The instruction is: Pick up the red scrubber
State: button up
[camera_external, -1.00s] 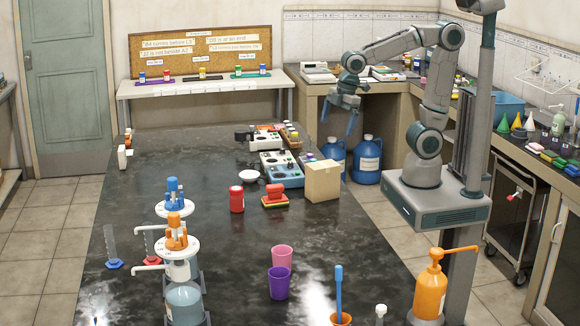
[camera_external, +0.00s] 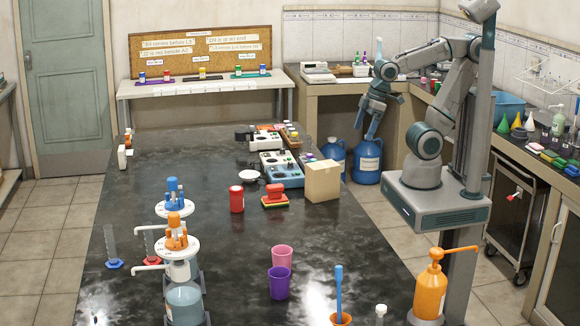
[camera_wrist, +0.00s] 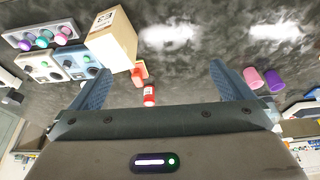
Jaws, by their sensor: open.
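The red scrubber (camera_external: 274,194) appears to be the red block with a yellowish lower layer on the dark table, left of a cardboard box. In the wrist view the scrubber (camera_wrist: 138,75) is small and far off, beside the box and behind a red jar. My gripper (camera_external: 369,130) is over the right side of the room, near the blue jugs and well to the right of the scrubber. In the wrist view my gripper (camera_wrist: 162,72) has its blue fingers spread wide, with nothing held between them.
The cardboard box (camera_external: 322,181) stands between the scrubber and my arm's side. A red jar (camera_external: 237,199) stands left of the scrubber, and a white dish (camera_external: 249,175) behind it. Pink (camera_external: 282,257) and purple (camera_external: 279,282) cups are nearer the front. Table around the scrubber's front is clear.

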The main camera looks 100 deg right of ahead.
jog(key=w+d+f+m+g+b, duration=0.15)
jog(key=w+m, duration=0.25)
jog(key=w, duration=0.4)
jog(key=w+d+f+m+g+b, duration=0.1)
jog(key=w+d+m+b, duration=0.15)
jog(key=w+m, duration=0.4)
jog(key=m+g+b, duration=0.1)
jog(key=m+b, duration=0.3)
jog(key=m, duration=0.2)
send_over(275, 198)
notch_tip(275, 198, down, 10)
jog(key=shift+d+f+m, duration=0.15)
jog(key=shift+d+m, duration=0.1)
jog(key=shift+w+f, duration=0.1)
jog(key=shift+f, duration=0.25)
notch_tip(275, 198, down, 8)
jog(key=shift+r, duration=0.15)
jog(key=shift+s+d+f+p, duration=0.15)
jog(key=shift+f+p, duration=0.2)
jog(key=shift+f, duration=1)
jog(key=shift+s+d+f+p, duration=0.15)
jog(key=shift+f+p, duration=0.2)
jog(key=shift+f, duration=0.95)
jog(key=shift+w, duration=0.1)
jog(key=c, duration=0.9)
